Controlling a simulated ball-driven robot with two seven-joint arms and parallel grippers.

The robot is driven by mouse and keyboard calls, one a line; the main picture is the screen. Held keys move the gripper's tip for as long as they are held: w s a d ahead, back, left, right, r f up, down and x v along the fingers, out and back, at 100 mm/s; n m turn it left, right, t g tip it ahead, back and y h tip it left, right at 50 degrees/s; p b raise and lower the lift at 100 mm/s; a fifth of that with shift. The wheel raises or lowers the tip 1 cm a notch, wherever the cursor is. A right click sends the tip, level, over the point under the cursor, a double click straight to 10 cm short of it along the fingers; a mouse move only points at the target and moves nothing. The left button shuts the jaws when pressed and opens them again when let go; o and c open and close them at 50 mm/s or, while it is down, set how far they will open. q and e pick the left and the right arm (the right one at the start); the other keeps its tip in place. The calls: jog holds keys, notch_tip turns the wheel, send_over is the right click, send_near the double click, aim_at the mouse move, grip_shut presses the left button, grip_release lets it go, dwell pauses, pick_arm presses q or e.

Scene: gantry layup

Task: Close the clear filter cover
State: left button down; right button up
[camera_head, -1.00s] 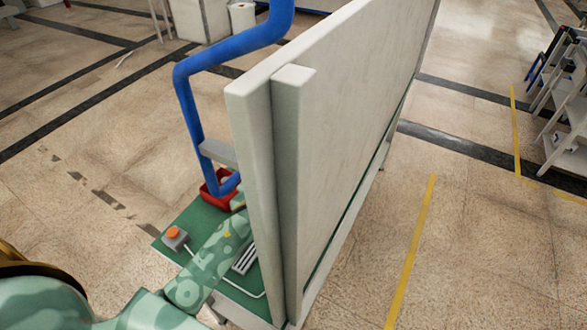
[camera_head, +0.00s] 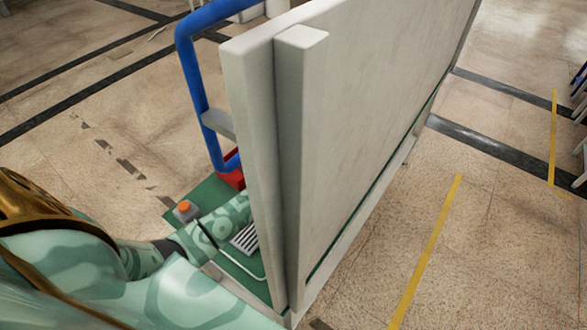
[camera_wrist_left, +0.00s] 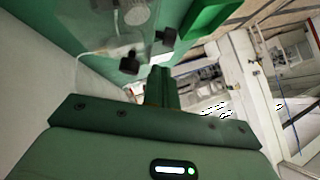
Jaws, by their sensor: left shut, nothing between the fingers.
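In the left wrist view, a clear, see-through panel (camera_wrist_left: 100,45), which looks like the filter cover, lies at the upper left against a green surface. Dark blocks sit by its edge, and a pale perforated disc (camera_wrist_left: 136,12) shows near the top. I cannot tell how far open the cover is. My left gripper (camera_wrist_left: 160,82) is shut and empty, its fingers pointing toward the dark blocks; contact is unclear. In the head view my left arm reaches behind the large pale panel, which hides the gripper and the cover. My right gripper is out of view.
The tall pale panel (camera_head: 375,120) blocks much of the head view. Beyond my arm are a green deck (camera_head: 208,196), an orange button (camera_head: 184,207), a slotted grille (camera_head: 244,238), a red part (camera_head: 232,178) and a blue tube frame (camera_head: 190,80). Open floor lies right.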

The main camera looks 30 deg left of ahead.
pick_arm(q)
jog(key=shift+a+f, duration=0.35)
jog(key=shift+f, duration=0.2)
jog(key=shift+a+f, duration=0.3)
jog(key=shift+f, duration=0.25)
jog(key=shift+a+f+n+h+p, duration=0.2)
jog(key=shift+a+n+h+p, duration=0.25)
jog(key=shift+a+p, duration=0.3)
jog(key=shift+n+g+h, duration=0.25)
jog(key=shift+g+h, duration=0.05)
jog(key=shift+h, duration=0.45)
jog(key=shift+w+a+f, duration=0.15)
jog(key=shift+a+f, duration=1.75)
jog(key=shift+f, duration=0.15)
